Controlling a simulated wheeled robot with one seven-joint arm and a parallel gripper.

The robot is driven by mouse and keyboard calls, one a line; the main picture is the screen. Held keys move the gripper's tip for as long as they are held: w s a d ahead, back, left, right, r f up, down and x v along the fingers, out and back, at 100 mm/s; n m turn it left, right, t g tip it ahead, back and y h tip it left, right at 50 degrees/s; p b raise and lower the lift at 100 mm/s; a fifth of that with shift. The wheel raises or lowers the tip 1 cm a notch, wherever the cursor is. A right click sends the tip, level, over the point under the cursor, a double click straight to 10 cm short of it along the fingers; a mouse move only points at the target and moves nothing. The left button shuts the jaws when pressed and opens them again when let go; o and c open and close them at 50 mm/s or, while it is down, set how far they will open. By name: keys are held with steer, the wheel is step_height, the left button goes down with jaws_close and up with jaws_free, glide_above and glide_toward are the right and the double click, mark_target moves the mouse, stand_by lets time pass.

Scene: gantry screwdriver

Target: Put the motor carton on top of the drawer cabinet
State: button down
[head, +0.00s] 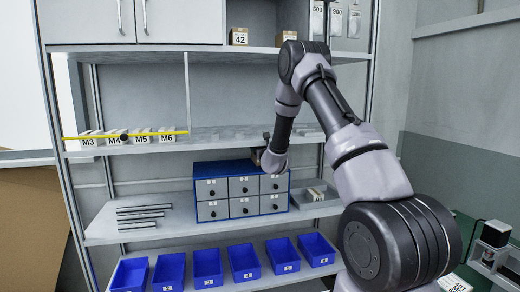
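The drawer cabinet (208,188), blue with six grey drawers, stands on the middle shelf. My gripper (263,153) is at the cabinet's top right, low over its top. A small brown piece, which looks like part of a carton (256,159), shows at the gripper's left side at the level of the cabinet top. My wrist hides most of it, so I cannot tell whether it rests on the cabinet or is held. My fingers are hidden too. A carton marked 42 (239,37) and another brown carton (286,37) stand on the upper shelf.
The shelf with labelled M3 to M6 boxes (141,137) and a yellow bar (75,137) is just above the cabinet. Metal rods (141,216) lie left of it, a grey tray (312,196) right. Blue bins (207,267) line the lower shelf.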

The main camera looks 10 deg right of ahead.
steer(key=shift+f, duration=0.3)
steer(key=shift+s+f, duration=0.1)
steer(key=shift+f, duration=0.1)
jaws_free()
steer(key=shift+f, duration=0.25)
steer(key=shift+r, duration=0.1)
steer(key=shift+r, duration=0.25)
steer(key=shift+s+r, duration=0.25)
steer(key=s, duration=1.1)
steer(key=shift+s+r, duration=0.2)
